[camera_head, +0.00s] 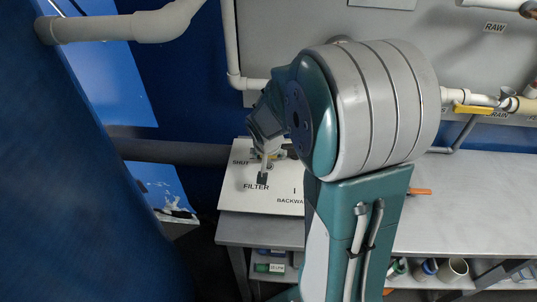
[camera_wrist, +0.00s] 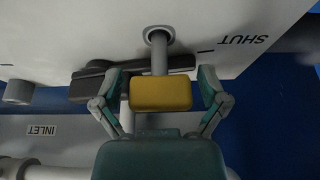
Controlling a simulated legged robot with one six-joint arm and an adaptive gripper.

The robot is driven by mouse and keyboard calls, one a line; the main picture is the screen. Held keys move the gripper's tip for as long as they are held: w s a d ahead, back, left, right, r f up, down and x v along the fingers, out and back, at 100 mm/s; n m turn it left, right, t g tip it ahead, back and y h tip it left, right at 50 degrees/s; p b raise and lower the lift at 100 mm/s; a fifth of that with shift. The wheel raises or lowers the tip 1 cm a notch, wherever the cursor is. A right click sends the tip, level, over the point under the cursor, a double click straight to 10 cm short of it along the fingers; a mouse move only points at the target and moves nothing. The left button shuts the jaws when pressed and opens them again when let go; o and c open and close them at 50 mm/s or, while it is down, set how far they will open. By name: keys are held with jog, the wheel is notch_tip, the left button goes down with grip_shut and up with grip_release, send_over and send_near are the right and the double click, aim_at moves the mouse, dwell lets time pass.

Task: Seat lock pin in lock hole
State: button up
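In the wrist view the lock pin has a yellow block-shaped grip (camera_wrist: 160,94) and a grey shaft (camera_wrist: 159,58). The shaft runs up to a round ringed hole (camera_wrist: 160,35) in the white panel, and its end is inside the ring's outline. How deep it sits I cannot tell. My gripper (camera_wrist: 160,88) has its fingers on both sides of the yellow grip, with narrow gaps showing, so it looks open around it. In the head view my gripper (camera_head: 264,150) is over the white panel, mostly hidden by my arm.
A dark lever (camera_wrist: 90,86) lies close behind the left finger. The white panel (camera_head: 235,187) bears SHUT, FILTER and BACKWASH lettering. A grey bench (camera_head: 470,205) runs right, with bottles on the shelf below. A yellow-handled valve (camera_head: 472,109) and pipes are on the back wall.

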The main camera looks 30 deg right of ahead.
jog(key=shift+r, duration=0.1)
jog(key=v, duration=1.2)
jog(key=shift+a, duration=0.1)
jog(key=s+a+r+n+t+y, duration=0.1)
jog(key=s+a+r+n, duration=0.1)
jog(key=s+a, duration=0.3)
jog(key=s+a+r+n+y, duration=0.1)
jog(key=s+a+r+n, duration=0.2)
jog(key=s, duration=0.7)
jog(key=shift+s+a+n+t+y, duration=0.3)
jog(key=shift+a+n+t, duration=0.1)
jog(key=shift+a+n, duration=0.6)
jog(key=shift+w, duration=0.1)
